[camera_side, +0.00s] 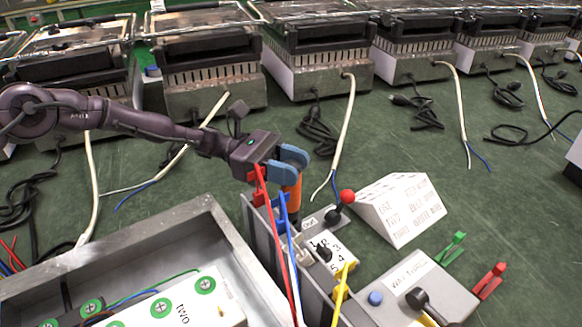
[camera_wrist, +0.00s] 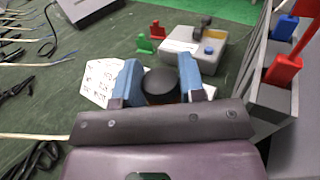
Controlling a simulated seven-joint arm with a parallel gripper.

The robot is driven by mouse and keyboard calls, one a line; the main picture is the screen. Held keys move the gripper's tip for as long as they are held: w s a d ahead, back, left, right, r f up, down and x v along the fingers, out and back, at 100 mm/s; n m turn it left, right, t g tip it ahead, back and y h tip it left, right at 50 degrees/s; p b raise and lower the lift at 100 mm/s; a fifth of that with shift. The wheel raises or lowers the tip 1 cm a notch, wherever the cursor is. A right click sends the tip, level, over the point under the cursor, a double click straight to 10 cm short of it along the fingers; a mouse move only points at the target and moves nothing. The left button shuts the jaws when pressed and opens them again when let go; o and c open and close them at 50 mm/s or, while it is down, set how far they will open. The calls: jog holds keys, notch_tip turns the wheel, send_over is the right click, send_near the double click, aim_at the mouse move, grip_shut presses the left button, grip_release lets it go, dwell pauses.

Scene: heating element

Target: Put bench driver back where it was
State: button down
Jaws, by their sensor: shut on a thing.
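The bench driver has an orange handle (camera_side: 293,190) and stands about upright in the side view. In the wrist view its round black cap (camera_wrist: 160,82) shows between the blue fingers. My gripper (camera_side: 288,163) is shut on the upper handle, and its fingers flank the cap in the wrist view (camera_wrist: 160,74). The driver is beside the upper end of a narrow grey rack (camera_side: 262,232) that carries red, blue and yellow clips and leads. The driver's lower end is hidden, so I cannot tell whether it is seated or hanging free.
A white sign block (camera_side: 395,208) and a red-knobbed lever (camera_side: 347,197) stand right of the rack. A grey tester box (camera_side: 415,290) with green and red clips is in front. An open metal case (camera_side: 120,250) lies left. Heaters with trailing cables line the back.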

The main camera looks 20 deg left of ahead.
jog(key=shift+f, duration=0.35)
jog(key=shift+f, duration=0.15)
jog(key=c, duration=0.7)
grip_release()
jog(key=shift+f, duration=0.15)
jog(key=shift+r, duration=0.5)
jog(key=a, duration=1.2)
